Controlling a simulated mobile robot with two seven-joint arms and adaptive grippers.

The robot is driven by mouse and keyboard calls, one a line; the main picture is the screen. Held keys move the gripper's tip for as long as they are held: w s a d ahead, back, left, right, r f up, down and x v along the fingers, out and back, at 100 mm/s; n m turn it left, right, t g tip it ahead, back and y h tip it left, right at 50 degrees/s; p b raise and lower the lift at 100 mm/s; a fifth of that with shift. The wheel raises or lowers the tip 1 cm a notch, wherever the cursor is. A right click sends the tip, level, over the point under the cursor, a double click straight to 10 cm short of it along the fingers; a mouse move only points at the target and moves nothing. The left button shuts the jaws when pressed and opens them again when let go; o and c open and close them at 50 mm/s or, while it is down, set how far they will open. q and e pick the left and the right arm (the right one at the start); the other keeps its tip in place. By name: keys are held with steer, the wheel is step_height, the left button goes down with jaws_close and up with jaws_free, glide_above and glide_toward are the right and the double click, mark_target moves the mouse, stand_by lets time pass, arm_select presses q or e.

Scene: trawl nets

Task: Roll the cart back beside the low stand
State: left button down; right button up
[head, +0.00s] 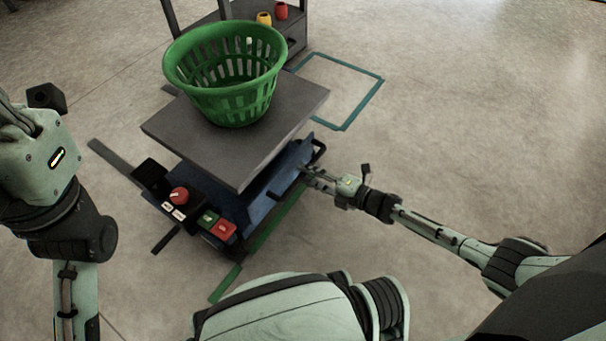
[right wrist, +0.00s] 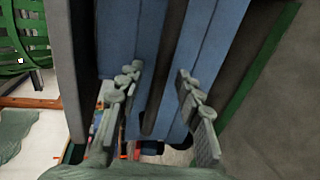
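A cart-like unit with a dark grey flat top (head: 285,105) and a blue base (head: 262,200) stands at centre in the head view. Its near end carries a red knob and green and red buttons. A green slatted basket (head: 225,85) sits on the top. My right gripper (head: 306,174) is at the base's right side, by a black handle (head: 319,149). In the right wrist view its fingers (right wrist: 158,78) are apart, with a dark bar and blue surface between or behind them; contact is unclear. My left gripper is only partly visible at the left edge; its fingertips are unclear.
A grey stand (head: 292,38) with a yellow and a red item is behind the basket. A teal floor outline (head: 373,95) lies empty to its right. A green floor strip (head: 278,232) runs along the base's right side. Floor to the right is clear.

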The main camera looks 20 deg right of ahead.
steer(key=shift+x, duration=1.05)
steer(key=shift+c, duration=0.4)
jaws_close()
